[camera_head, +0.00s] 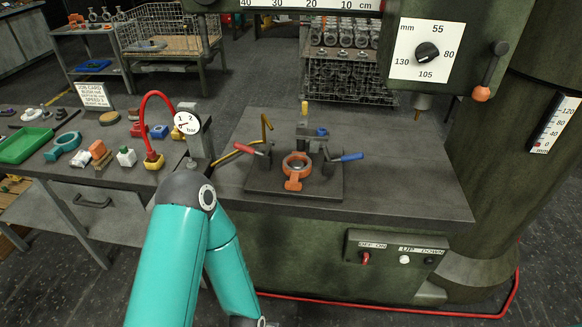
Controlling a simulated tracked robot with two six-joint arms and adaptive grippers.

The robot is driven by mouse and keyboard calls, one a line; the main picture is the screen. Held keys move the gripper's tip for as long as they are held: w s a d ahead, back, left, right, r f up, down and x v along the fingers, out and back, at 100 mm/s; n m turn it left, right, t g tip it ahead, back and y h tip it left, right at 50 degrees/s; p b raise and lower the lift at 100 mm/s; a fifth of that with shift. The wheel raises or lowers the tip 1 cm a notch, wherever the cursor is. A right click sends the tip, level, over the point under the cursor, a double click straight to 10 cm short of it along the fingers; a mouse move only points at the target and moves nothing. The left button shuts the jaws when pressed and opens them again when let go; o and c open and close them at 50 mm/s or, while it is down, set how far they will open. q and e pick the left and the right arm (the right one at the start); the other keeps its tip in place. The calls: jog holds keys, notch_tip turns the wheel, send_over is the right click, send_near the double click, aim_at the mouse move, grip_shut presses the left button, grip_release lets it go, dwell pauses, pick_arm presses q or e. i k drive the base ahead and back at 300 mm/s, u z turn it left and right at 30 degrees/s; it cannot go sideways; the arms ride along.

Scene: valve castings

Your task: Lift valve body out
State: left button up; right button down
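An orange valve body (293,183), ring-shaped with a tab toward me, sits in a dark fixture (326,187) on the drilling machine's table. A clamp with a red handle (248,150) stands at its left and one with a blue handle (348,157) at its right. Both handles point outward and lie low. I cannot tell whether the clamps touch the valve body. One of my teal arms is bent in the foreground left of the fixture. Neither of my grippers is in view.
The drill spindle (422,104) hangs right of and behind the fixture. A pressure gauge (187,123) with a red hose stands at left, near my arm. A bench (120,136) with a green tray (24,144) is farther left. The table's right side is clear.

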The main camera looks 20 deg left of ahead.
aim_at(295, 175)
jog(key=i, duration=0.85)
jog(key=z, duration=0.05)
